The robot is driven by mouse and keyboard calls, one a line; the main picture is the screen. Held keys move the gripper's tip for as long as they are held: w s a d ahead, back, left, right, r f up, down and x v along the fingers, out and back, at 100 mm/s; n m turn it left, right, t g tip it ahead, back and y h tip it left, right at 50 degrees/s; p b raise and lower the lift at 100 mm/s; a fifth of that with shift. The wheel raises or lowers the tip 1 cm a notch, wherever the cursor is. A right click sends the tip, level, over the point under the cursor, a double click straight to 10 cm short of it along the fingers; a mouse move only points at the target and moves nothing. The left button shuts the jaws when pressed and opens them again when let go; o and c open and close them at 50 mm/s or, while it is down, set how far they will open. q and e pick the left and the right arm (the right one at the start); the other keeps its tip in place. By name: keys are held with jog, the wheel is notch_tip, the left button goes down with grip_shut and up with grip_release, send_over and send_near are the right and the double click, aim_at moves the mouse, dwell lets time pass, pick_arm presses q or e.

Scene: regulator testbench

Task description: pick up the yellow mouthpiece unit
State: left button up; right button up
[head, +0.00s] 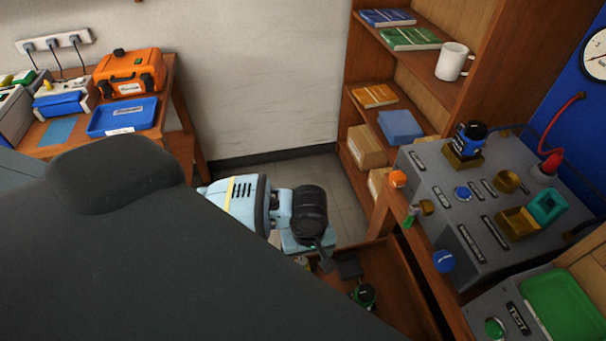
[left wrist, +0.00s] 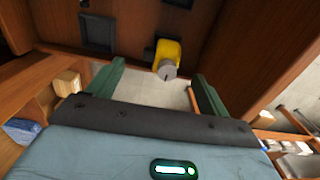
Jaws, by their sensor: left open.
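The yellow mouthpiece unit (left wrist: 167,54) shows in the left wrist view, a yellow body with a round grey end, in a brown wooden drawer or tray (left wrist: 125,12). My left gripper (left wrist: 158,72) is open, its two green fingers apart on either side of the unit in that view. It does not appear to touch the unit. In the head view my left arm's light blue wrist and dark hand (head: 310,213) are over the far end of the wooden tray (head: 392,275). My right gripper is not in view.
The grey testbench panel (head: 470,215) with knobs and sockets stands close on the right. A wooden shelf (head: 400,80) is behind. An orange case (head: 135,72) sits on the left table.

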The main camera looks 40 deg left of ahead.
pick_arm(q)
jog(key=shift+w+a+f+b, duration=0.15)
jog(key=shift+f+b, duration=0.1)
jog(key=shift+f, duration=1.4)
jog(key=shift+a+f+b, duration=0.15)
jog(key=shift+f+b, duration=0.1)
jog(key=shift+f, duration=1.35)
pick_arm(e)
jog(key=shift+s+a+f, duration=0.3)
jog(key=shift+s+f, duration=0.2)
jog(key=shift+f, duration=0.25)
